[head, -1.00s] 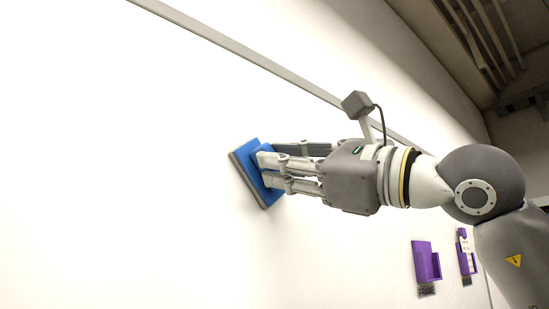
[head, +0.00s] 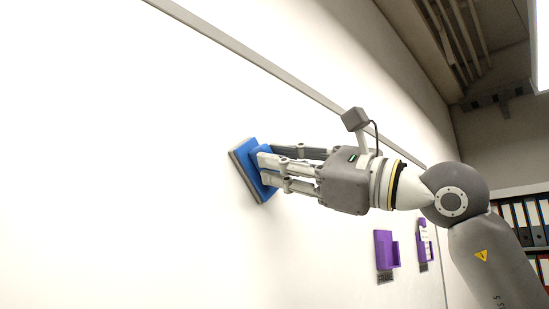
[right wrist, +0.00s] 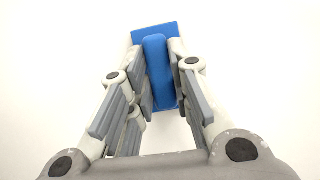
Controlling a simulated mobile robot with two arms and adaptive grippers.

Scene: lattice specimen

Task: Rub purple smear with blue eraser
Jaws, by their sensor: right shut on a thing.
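The blue eraser (head: 244,152) has a grey pad and is held with the pad facing the white board (head: 120,190). It looks close to or against the board; I cannot tell whether it touches. My right gripper (head: 268,170) is shut on the eraser's raised blue grip. In the right wrist view the eraser (right wrist: 155,33) sits between the fingers of my right gripper (right wrist: 160,75), with the white surface behind it. No purple smear shows in either view now; the eraser may hide part of the board. My left gripper is not in view.
Two purple holders (head: 384,249) (head: 423,240) are fixed on the board at the lower right, the left one above a label reading FRAME. A grey rail (head: 250,55) runs along the board's upper edge. Shelves with binders (head: 521,220) stand at the right.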

